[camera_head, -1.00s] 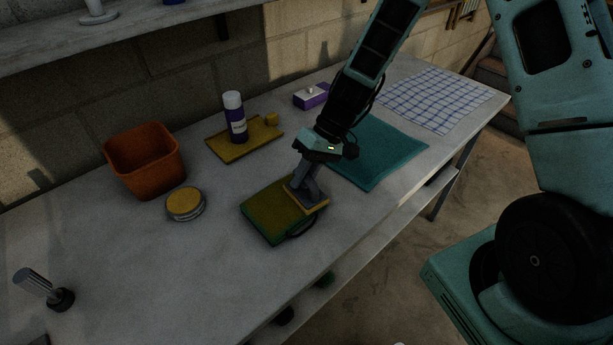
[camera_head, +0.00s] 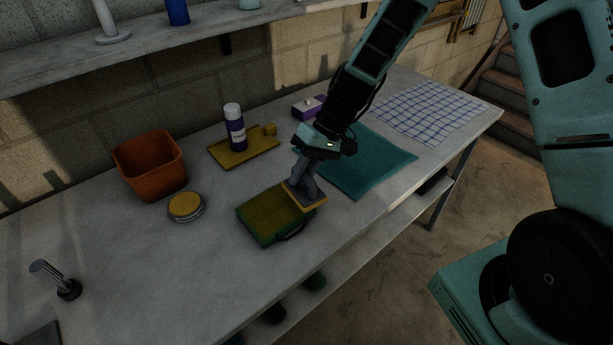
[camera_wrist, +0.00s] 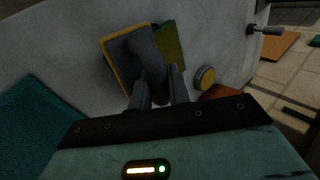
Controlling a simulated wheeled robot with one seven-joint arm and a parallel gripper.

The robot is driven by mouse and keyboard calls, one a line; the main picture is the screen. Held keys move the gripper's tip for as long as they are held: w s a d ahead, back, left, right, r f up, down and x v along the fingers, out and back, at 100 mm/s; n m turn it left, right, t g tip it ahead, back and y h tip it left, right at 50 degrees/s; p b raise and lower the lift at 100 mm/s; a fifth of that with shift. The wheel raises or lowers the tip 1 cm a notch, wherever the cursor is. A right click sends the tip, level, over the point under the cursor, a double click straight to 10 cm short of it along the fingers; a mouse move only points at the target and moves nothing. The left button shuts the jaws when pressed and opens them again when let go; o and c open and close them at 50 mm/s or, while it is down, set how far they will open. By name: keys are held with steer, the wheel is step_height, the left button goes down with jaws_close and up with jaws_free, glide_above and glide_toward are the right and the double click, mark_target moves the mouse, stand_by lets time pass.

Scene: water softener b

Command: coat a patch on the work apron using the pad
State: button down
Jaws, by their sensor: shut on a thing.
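A green folded cloth item with a dark strap at its front edge, apparently the work apron (camera_head: 262,218), lies on the bench. It also shows partly in the wrist view (camera_wrist: 172,47), behind the pad. The pad (camera_head: 308,199) is yellow with a grey block on top and sits over the apron's right end; in the wrist view its yellow edge (camera_wrist: 111,62) shows around the grey block. My gripper (camera_head: 304,181) is shut on the pad's grey block from above. Whether the pad's underside touches the apron is hidden.
A round yellow-topped tin (camera_head: 186,206) and an orange bin (camera_head: 150,165) stand to the left. A purple-white bottle (camera_head: 235,127) stands on a yellow board (camera_head: 222,153) behind. A teal cloth (camera_head: 372,168) lies close right, a checked cloth (camera_head: 430,110) beyond.

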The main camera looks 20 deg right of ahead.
steer(key=shift+r+p, duration=0.6)
steer(key=shift+r, duration=0.55)
